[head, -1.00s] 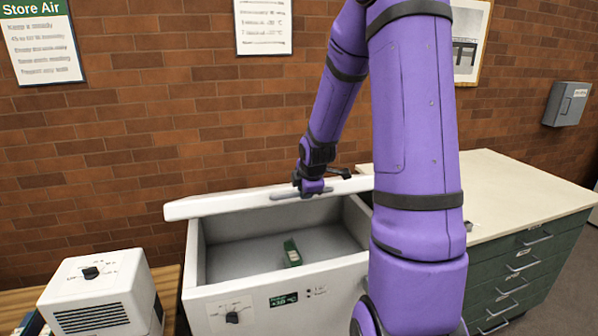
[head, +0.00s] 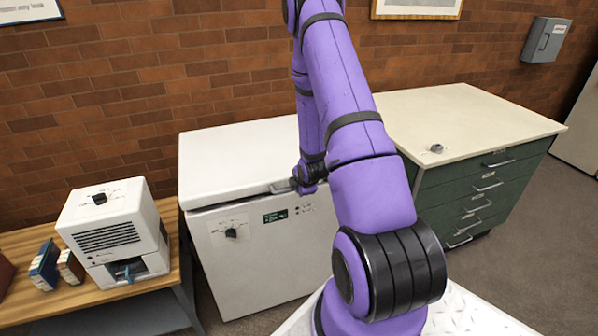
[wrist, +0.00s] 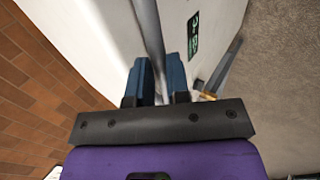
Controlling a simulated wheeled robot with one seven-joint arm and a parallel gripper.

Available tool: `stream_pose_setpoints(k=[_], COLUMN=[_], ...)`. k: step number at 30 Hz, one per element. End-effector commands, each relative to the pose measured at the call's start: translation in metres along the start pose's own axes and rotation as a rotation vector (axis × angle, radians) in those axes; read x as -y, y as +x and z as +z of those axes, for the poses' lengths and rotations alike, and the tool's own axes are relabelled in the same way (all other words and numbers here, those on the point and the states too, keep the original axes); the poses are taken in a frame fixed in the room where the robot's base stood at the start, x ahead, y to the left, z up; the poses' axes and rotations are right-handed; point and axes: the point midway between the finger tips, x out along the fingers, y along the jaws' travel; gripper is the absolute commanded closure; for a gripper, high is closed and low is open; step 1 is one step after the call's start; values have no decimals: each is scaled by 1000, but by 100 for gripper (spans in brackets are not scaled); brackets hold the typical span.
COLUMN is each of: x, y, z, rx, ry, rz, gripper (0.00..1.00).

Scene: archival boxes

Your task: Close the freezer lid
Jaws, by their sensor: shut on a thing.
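The white chest freezer (head: 262,262) stands against the brick wall. Its white lid (head: 235,155) lies down over the top and hides the inside. The front edge of the lid is at the top of the freezer's front panel; I cannot tell whether a thin gap is left. My gripper (head: 296,186) is at the lid's front edge, shut on the lid handle (head: 280,188). In the wrist view, the blue-grey fingers (wrist: 161,75) are on either side of the grey handle bar (wrist: 150,30), and the white freezer surface is beyond. My arm covers the right part of the freezer.
A white device (head: 112,228) stands on a wooden table (head: 178,255) at left, beside small blue and brown boxes (head: 45,266). A green drawer cabinet (head: 470,190) with a cream top and a small grey object (head: 436,148) stands at right.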

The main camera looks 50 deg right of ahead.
Motion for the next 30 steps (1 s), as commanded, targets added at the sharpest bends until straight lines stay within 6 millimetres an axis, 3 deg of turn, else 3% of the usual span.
stream_pose_setpoints(k=[1, 4, 10, 21, 30], x=[13, 19, 15, 13, 13], y=[6, 16, 14, 10, -35], z=[0, 0, 0, 0, 0], rx=[1, 0, 0, 0, 0], ry=[0, 0, 0, 0, -1], rz=[-18, -16, -9, -5, -5], gripper=[100, 100, 58, 58, 58])
